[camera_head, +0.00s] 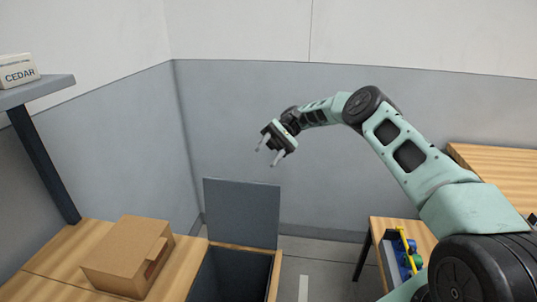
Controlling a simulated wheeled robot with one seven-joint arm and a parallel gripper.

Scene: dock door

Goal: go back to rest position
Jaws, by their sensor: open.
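My gripper (268,153) is in the upper middle of the head view, at the end of my raised, pale green arm. Its two thin fingers point down and to the left, apart and with nothing between them. It hangs in the air above the upright grey lid (242,212) of an open bin (232,276), touching nothing that I can see. The bin has a wooden rim and a dark inside; its bottom is cut off by the lower picture edge.
A cardboard box (112,255) stands on the wooden table (52,262) at left. A grey shelf (38,91) holds a block marked CEDAR (18,70). Another wooden surface (497,172) lies behind my arm.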

